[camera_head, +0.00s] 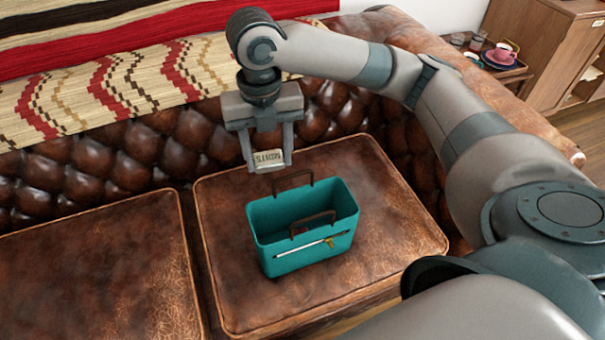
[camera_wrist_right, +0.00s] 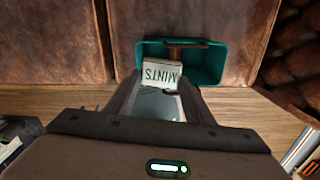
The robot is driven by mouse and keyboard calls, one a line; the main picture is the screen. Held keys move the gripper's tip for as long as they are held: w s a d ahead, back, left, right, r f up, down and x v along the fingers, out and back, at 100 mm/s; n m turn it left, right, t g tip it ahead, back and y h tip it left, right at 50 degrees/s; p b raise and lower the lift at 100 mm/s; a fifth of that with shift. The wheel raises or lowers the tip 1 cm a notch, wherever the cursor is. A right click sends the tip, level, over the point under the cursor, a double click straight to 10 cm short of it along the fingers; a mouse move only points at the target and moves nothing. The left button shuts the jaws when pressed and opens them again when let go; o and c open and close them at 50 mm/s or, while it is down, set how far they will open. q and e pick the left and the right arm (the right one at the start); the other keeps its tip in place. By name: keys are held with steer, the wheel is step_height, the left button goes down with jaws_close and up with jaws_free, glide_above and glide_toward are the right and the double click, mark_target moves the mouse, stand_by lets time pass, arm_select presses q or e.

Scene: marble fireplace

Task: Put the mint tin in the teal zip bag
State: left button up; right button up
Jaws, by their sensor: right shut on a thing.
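The mint tin (camera_head: 268,160) is a small pale box with dark lettering. My right gripper (camera_head: 266,166) is shut on it and holds it in the air, above and behind the teal zip bag as the head view shows. My left gripper is out of view.
The brown leather sofa has a left cushion (camera_head: 90,270) and a right cushion (camera_head: 390,215), both clear apart from the bag. A patterned throw (camera_head: 120,85) covers the backrest. A small tray (camera_head: 500,68) with cups stands at the far right beside a wooden cabinet (camera_head: 550,45).

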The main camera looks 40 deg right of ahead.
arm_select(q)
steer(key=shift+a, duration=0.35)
arm_select(e)
steer(key=shift+s+r+n, duration=0.2)
steer(key=shift+n, duration=0.6)
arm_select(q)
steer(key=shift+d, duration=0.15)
arm_select(e)
steer(key=shift+f, duration=0.1)
steer(key=b, duration=0.4)
glide_toward(277, 219)
steer(key=s+a+f, duration=0.2)
steer(key=s+f, duration=0.1)
steer(key=s, duration=0.1)
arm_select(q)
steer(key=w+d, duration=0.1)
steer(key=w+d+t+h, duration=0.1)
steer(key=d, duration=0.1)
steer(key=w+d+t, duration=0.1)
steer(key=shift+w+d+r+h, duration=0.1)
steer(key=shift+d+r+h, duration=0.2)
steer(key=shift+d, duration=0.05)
arm_select(e)
steer(key=shift+w+d+f, duration=0.15)
steer(key=shift+w+f, duration=0.05)
steer(key=shift+f, duration=0.05)
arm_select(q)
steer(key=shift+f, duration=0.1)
